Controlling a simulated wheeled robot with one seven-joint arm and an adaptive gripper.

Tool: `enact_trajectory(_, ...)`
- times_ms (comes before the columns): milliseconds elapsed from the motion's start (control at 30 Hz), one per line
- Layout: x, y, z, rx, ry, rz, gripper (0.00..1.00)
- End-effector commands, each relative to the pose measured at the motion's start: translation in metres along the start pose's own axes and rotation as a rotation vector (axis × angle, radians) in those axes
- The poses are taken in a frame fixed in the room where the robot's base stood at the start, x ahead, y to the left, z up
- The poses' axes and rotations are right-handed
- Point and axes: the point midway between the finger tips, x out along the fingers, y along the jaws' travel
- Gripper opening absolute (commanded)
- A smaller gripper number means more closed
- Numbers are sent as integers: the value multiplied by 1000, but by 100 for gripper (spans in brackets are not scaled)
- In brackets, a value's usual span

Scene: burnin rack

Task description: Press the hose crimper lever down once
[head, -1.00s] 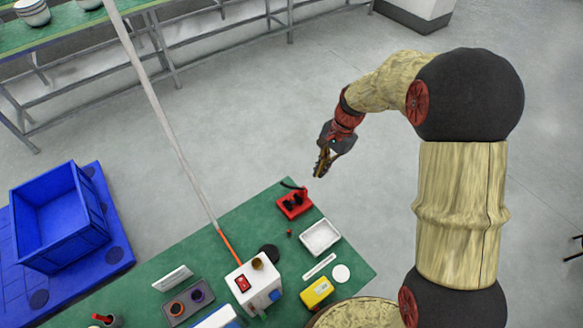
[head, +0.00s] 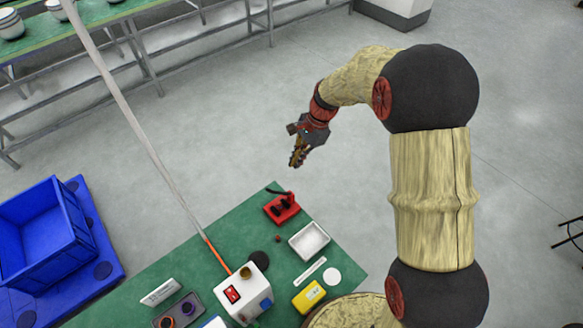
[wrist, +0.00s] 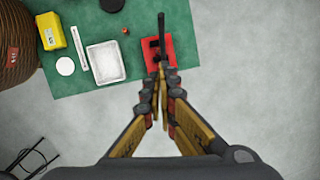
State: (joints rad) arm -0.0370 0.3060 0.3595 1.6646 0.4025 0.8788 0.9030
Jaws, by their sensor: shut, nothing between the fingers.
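The hose crimper (head: 282,208) is a red base with black parts and a black lever, near the far corner of the green table in the head view. In the wrist view the red base (wrist: 167,62) and the black lever (wrist: 161,34) show just beyond my fingertips. My gripper (head: 294,163) is shut and empty. It hangs above and beyond the table's far corner in the head view. In the wrist view the fingers (wrist: 157,78) overlap the near edge of the crimper in the picture. Contact cannot be told, but the head view shows a gap.
Next to the crimper are a white tray (head: 309,241) and a small red piece (head: 277,239). A white box (head: 246,291), a yellow box (head: 309,297) and a white disc (head: 332,276) stand on the green table (head: 216,262). A blue crate (head: 43,226) is at left.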

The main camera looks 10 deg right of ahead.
Motion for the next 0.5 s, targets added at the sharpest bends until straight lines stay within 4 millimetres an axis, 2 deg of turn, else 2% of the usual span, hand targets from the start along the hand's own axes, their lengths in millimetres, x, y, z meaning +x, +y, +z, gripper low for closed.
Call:
enact_trajectory(433, 87, 2, 0, 1, -1, 4, 0)
enact_trajectory(500, 94, 1, 10, -1, -1, 2, 0)
